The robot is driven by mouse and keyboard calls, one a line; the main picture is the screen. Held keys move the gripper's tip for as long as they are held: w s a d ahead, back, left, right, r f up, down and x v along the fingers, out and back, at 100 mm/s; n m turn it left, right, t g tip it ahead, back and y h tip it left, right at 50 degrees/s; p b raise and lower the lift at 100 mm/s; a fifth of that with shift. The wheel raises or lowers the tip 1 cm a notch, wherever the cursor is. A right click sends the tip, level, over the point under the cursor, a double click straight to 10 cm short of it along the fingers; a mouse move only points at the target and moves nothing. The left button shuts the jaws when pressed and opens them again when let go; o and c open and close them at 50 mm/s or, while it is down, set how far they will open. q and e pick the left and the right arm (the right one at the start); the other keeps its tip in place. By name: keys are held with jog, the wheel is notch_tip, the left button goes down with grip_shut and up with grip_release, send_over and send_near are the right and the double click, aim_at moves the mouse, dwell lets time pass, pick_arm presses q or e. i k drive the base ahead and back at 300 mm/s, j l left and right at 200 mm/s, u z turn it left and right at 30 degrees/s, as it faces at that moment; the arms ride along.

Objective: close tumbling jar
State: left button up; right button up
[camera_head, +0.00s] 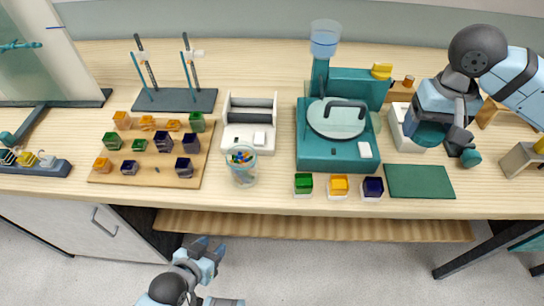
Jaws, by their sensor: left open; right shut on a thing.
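A dark teal rounded piece (429,135), which looks like part of the jar, is under my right gripper (446,128). That gripper is shut on it, beside a white base (399,122). The gripper covers much of the piece, so I cannot tell whether it is the jar or its lid. A smaller teal piece (471,157) shows just right of and below the fingers. My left gripper (207,248) is open and empty, low in front of the bench's front edge.
A teal machine with a round lid (310,155) stands at the middle. A dark green mat (420,183) lies in front of my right gripper. Several small coloured jars line the front edge, including a green one (303,184).

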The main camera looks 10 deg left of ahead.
aim_at(240, 158)
jog(key=k, duration=0.6)
jog(key=u, duration=1.35)
jog(key=l, duration=1)
